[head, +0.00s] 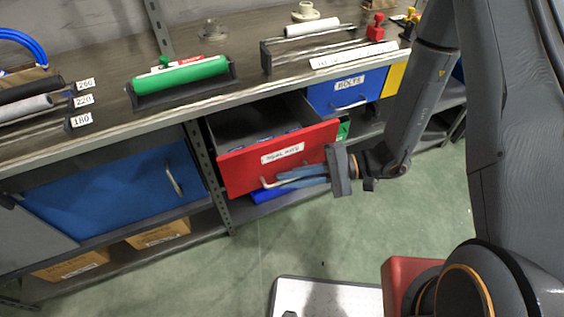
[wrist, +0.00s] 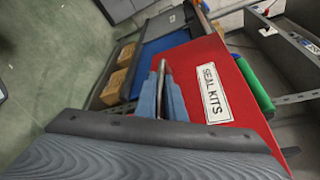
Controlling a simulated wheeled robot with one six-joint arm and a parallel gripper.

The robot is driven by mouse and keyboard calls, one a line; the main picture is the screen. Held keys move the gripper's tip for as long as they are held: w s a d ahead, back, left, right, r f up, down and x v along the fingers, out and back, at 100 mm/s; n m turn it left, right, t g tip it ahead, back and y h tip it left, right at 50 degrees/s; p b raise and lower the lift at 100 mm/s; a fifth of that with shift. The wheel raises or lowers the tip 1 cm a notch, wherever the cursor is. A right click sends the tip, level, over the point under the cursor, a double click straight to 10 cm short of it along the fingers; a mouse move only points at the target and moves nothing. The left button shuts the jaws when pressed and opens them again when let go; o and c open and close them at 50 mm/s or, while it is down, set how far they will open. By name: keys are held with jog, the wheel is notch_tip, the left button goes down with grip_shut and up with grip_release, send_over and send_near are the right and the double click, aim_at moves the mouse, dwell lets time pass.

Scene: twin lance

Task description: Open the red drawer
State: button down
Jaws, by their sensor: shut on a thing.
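The red drawer (head: 280,158), labelled "SEAL KITS", is pulled partly out under the workbench in the head view, and its dark inside shows with some blue items in it. In the wrist view the red drawer front (wrist: 212,72) fills the middle and right. My gripper (head: 275,182) has its blue fingers shut on the drawer's metal handle (head: 264,183). In the wrist view the blue fingers (wrist: 160,88) are on both sides of the handle bar. Part of the handle is hidden by the fingers.
A blue drawer (head: 347,90) marked "BOLTS" is closed to the right. A blue cabinet door (head: 115,195) is at the left. The benchtop holds a green roller (head: 180,76) and a rack (head: 310,50). Green floor (head: 250,240) is open in front.

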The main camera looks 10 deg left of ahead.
jog(key=shift+s+d, duration=0.45)
jog(key=shift+s, duration=0.2)
jog(key=c, duration=2.1)
grip_release()
jog(key=shift+b+v, duration=0.55)
jog(key=shift+v, duration=3.3)
jog(key=s+d+r+n+g+h, duration=0.2)
jog(key=s+d+r+n+h, duration=0.1)
jog(key=s+d+r+h, duration=0.5)
jog(key=w+d+r+t+h, duration=0.1)
jog(key=w+d+h, duration=0.1)
jog(key=w+d+r+t+h, duration=0.4)
jog(key=h, duration=0.1)
jog(key=shift+d+n+p, duration=0.2)
jog(key=shift+n+p, duration=0.1)
jog(key=shift+n, duration=0.1)
